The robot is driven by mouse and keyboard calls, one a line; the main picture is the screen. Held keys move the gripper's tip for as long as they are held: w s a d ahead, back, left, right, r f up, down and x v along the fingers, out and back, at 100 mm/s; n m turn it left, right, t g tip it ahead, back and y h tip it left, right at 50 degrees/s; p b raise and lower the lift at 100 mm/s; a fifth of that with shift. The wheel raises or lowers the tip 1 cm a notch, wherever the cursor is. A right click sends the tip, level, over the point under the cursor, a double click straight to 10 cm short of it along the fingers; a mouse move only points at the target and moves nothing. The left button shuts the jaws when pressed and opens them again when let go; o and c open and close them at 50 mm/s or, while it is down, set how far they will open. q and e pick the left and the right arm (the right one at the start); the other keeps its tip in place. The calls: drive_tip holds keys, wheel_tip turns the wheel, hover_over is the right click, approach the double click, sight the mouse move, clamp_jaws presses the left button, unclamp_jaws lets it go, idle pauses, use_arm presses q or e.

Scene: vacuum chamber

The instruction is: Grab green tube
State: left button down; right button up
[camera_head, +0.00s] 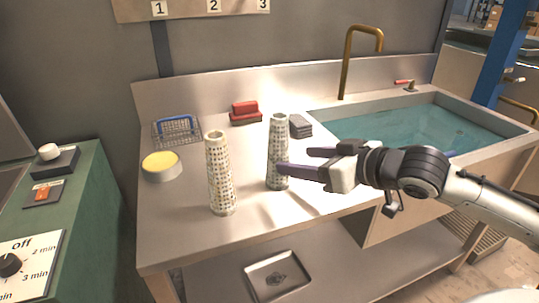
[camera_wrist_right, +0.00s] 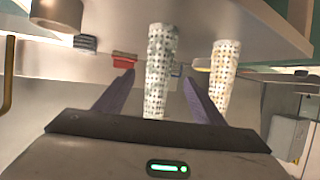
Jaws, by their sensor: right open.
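The green tube, a pale grey-green perforated cylinder, stands upright on the steel counter in the head view (camera_head: 278,135). A similar cream, yellowish perforated tube (camera_head: 220,175) stands to its left. My right gripper (camera_head: 301,160) is open at the green tube's right side, its fingers pointing left. Its nearer finger overlaps the tube's lower part in the picture. In the right wrist view, the green tube (camera_wrist_right: 160,50) shows between the open fingers (camera_wrist_right: 158,76), with no clear contact; how deep it sits between them I cannot tell. The cream tube (camera_wrist_right: 223,70) is outside the fingers. My left gripper is not in view.
The counter (camera_head: 180,235) also holds a round yellow-topped container (camera_head: 162,167), a wire basket (camera_head: 176,133), a red block (camera_head: 245,112) and a dark stack (camera_head: 300,126). A water-filled sink (camera_head: 430,128) with a brass tap (camera_head: 347,62) is at right. The front-left counter is clear.

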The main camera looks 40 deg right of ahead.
sight(286, 155)
drive_tip(key=shift+b+x, duration=0.55)
drive_tip(key=shift+x, duration=1.1)
drive_tip(key=shift+r+b+x, duration=0.15)
drive_tip(key=shift+b+x, duration=0.05)
drive_tip(key=shift+x, duration=0.55)
drive_tip(key=shift+r+b+x, duration=0.15)
drive_tip(key=shift+b+x, duration=0.05)
drive_tip(key=shift+x, duration=0.55)
drive_tip(key=shift+w+f, duration=0.25)
drive_tip(key=shift+w, duration=0.45)
drive_tip(key=shift+w+a+f, duration=0.1)
drive_tip(key=shift+w+f, duration=0.2)
drive_tip(key=shift+w, duration=0.05)
drive_tip(key=c, duration=1.2)
